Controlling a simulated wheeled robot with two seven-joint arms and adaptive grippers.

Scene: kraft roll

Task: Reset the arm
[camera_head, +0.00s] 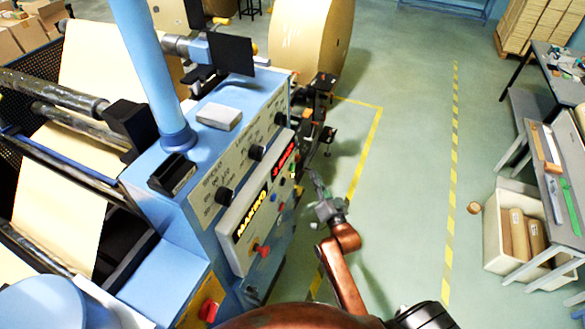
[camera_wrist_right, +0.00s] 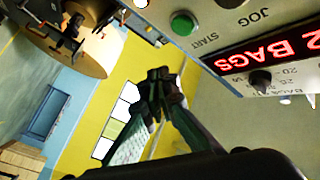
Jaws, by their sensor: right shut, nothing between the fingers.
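My right gripper (camera_head: 314,177) is beside the front of the blue machine's control panel (camera_head: 262,205), near its right end. In the right wrist view the fingers of my right gripper (camera_wrist_right: 162,80) meet at the tips, with nothing between them. The green START button (camera_wrist_right: 183,23) is above the fingertips in that view, apart from them. The red lit display (camera_wrist_right: 268,52) reads "2 BAGS" there, with a black knob (camera_wrist_right: 260,80) below it. My left gripper is not in view.
A large kraft roll (camera_head: 312,35) stands behind the machine. A grey table (camera_head: 560,185) and a white bin with brown rolls (camera_head: 493,245) are at the right. Open green floor (camera_head: 415,150) with yellow-striped lines lies between machine and table.

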